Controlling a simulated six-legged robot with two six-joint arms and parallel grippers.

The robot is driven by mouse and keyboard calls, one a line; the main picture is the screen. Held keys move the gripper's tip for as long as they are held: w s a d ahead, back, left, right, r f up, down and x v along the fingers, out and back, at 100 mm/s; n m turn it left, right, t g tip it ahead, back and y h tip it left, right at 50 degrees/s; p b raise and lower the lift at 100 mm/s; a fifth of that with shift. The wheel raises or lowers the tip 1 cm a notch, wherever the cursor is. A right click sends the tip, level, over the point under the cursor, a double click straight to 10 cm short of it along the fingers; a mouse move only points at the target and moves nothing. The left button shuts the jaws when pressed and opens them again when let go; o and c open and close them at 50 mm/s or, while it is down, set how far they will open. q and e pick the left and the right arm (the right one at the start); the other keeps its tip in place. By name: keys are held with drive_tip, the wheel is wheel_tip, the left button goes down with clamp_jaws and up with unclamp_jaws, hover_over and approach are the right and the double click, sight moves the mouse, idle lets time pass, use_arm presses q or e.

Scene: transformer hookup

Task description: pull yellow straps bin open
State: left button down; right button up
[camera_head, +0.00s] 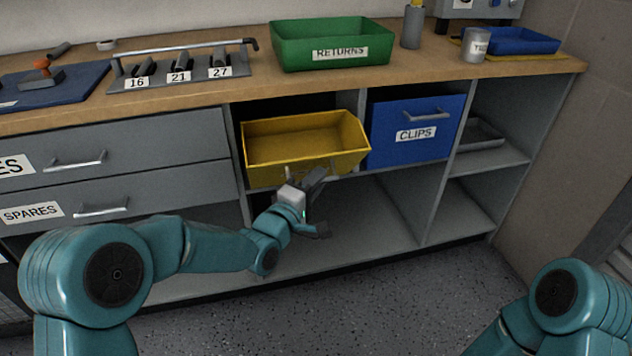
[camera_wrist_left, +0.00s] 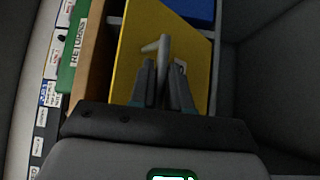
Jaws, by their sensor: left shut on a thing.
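The yellow bin (camera_head: 272,152) sits in the upper left cubby of the bench and sticks out past the shelf's front. Its inside looks empty. My left gripper (camera_head: 312,180) is at the bin's front, shut on the bin's handle. In the left wrist view, the fingers (camera_wrist_left: 164,78) close around the grey handle (camera_wrist_left: 157,46) against the yellow front (camera_wrist_left: 132,62). The gripper hides much of the bin's label. Only part of my right arm shows at the lower right of the head view; its gripper is out of view.
The blue CLIPS bin (camera_head: 405,148) sits closed just right of the yellow bin. A green RETURNS bin (camera_head: 330,48) stands on the bench top above. Grey drawers (camera_head: 150,140) lie to the left. The cubby below (camera_head: 350,225) and the floor in front (camera_head: 380,290) look clear.

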use_arm(q)
drive_tip(key=shift+f, duration=0.1)
idle(0.3)
drive_tip(key=c, duration=1.4)
unclamp_jaws()
drive_tip(key=shift+o, duration=0.9)
drive_tip(key=shift+w+f, duration=0.1)
drive_tip(key=shift+s, duration=0.2)
